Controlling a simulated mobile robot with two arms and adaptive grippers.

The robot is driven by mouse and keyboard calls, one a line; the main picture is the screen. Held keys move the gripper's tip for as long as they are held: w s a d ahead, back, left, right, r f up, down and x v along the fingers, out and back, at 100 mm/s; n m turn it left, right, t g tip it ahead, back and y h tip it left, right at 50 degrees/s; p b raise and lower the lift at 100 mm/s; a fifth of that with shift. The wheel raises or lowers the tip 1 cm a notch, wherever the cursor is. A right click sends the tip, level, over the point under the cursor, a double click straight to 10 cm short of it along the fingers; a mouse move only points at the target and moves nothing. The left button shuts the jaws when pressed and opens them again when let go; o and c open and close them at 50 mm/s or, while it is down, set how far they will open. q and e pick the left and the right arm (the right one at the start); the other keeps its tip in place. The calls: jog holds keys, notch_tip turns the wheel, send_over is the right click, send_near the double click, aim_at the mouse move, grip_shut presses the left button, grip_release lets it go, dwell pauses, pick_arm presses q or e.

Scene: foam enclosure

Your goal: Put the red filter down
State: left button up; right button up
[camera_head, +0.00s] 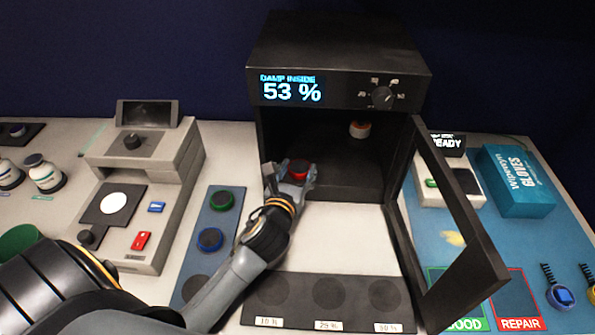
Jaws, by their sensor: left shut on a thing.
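The red filter (299,167) is a small round disc with a dark top. My left gripper (291,176) is shut on it, at the opening of the black cabinet, near the left side. The cabinet (342,50) has its door open, and its display reads "DAMP INSIDE 53 %". The fingers hide part of the filter, and I cannot tell whether it touches the cabinet floor. My right gripper is not in view.
The glass door (488,268) swings out to the right. A blue-grey strip (226,248) holds a green filter (221,200) and a blue filter (210,239). A dark mat (270,286) has three empty round spots labelled with percentages.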

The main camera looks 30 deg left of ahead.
pick_arm(q)
jog(key=shift+f, duration=0.2)
jog(key=o, duration=1.1)
jog(key=shift+o, duration=0.2)
jog(key=shift+r, duration=0.25)
jog(key=shift+s+d, duration=0.1)
jog(key=shift+s, duration=0.2)
jog(key=b+v, duration=0.1)
jog(key=v, duration=1)
jog(key=shift+s, duration=0.15)
jog(key=shift+r, duration=0.15)
